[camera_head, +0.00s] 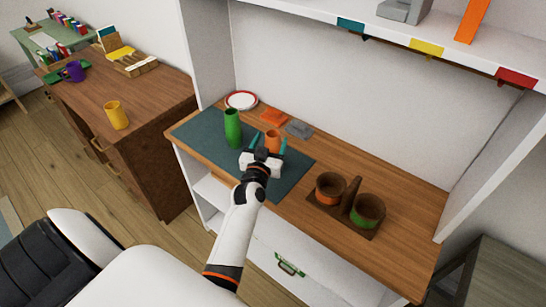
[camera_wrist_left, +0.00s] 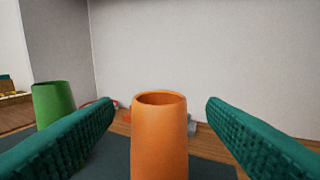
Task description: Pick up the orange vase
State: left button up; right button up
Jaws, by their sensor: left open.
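The orange vase (camera_head: 272,139) stands upright on the dark mat (camera_head: 200,139), partly hidden behind my left gripper in the head view. In the left wrist view the orange vase (camera_wrist_left: 160,135) stands centred between the two teal fingers, with a gap on each side. My left gripper (camera_head: 266,146) is open, and its fingers point toward the vase. It also shows in the left wrist view (camera_wrist_left: 158,115). The base of the vase is out of that frame. My right gripper is not in view.
A green vase (camera_head: 233,128) stands on the mat just left of the orange one; it also shows in the left wrist view (camera_wrist_left: 53,103). Behind are a red-rimmed plate (camera_head: 241,100), an orange item (camera_head: 273,117) and a grey item (camera_head: 299,129). A brown caddy (camera_head: 346,205) holds two pots at the right.

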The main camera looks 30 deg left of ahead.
aim_at(274, 132)
pick_arm(q)
jog(key=shift+w+a+f, duration=0.1)
jog(key=shift+w, duration=0.2)
jog(key=b+x, duration=0.3)
jog(key=x, duration=0.1)
jog(key=shift+w+a+f, duration=0.1)
jog(key=shift+w+a, duration=0.05)
jog(key=shift+w, duration=0.15)
jog(key=shift+s, duration=0.1)
jog(key=shift+c, duration=0.9)
grip_shut()
